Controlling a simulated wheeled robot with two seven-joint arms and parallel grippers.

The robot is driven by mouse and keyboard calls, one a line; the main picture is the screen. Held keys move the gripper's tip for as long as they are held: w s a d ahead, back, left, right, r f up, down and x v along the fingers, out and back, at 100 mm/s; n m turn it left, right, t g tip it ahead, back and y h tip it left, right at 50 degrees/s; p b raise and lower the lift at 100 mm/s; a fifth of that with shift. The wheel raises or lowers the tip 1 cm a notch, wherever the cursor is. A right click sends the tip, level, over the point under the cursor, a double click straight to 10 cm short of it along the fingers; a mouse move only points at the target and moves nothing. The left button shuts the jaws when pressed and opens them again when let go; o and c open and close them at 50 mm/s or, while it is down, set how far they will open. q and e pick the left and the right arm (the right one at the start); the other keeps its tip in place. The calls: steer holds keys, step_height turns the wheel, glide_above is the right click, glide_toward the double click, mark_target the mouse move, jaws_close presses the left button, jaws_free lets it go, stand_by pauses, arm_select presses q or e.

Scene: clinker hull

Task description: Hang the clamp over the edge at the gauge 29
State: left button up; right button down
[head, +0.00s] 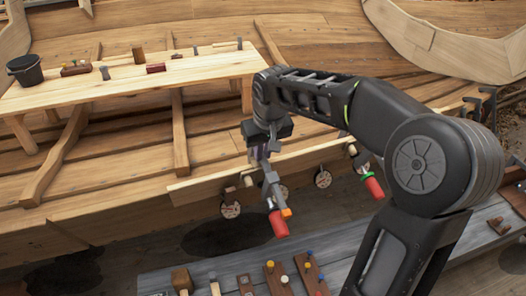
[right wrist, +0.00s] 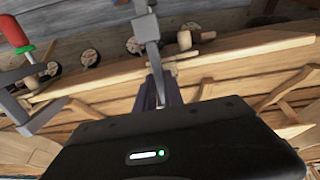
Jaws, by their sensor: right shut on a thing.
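My right gripper (head: 262,152) is shut on a grey clamp (head: 269,180) with an orange tip and a red handle (head: 279,224) hanging lowest. The clamp is in front of the pale plank edge (head: 205,184); I cannot tell whether it touches it. In the right wrist view the clamp's grey bar (right wrist: 147,30) rises from between the fingers (right wrist: 160,95), across the plank edge (right wrist: 230,52). Round gauges hang below the edge: one to the left (head: 230,208), one partly behind the clamp (head: 281,193), one to the right (head: 323,178). Their numbers are unreadable. My left gripper is not seen.
Another clamp with a green collar (head: 369,175) and red handle sits at the edge to the right, near my arm. Small wooden blocks (head: 248,181) stick out along the edge. A bench (head: 130,80) holds a black bucket (head: 25,70). A grey bench with tools (head: 235,270) is in front.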

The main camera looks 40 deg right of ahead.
steer(key=shift+w+f, duration=0.1)
steer(key=shift+f, duration=0.05)
steer(key=shift+s+f+b, duration=0.15)
steer(key=shift+s+b, duration=0.2)
steer(key=shift+b, duration=0.15)
stand_by(0.6)
steer(key=c, duration=1.4)
jaws_free()
steer(key=shift+a, duration=0.1)
steer(key=shift+o, duration=0.2)
steer(key=shift+s+f, duration=0.1)
steer(key=shift+r, duration=0.45)
steer(key=b+v, duration=0.1)
steer(key=v, duration=0.6)
steer(key=shift+a, duration=0.1)
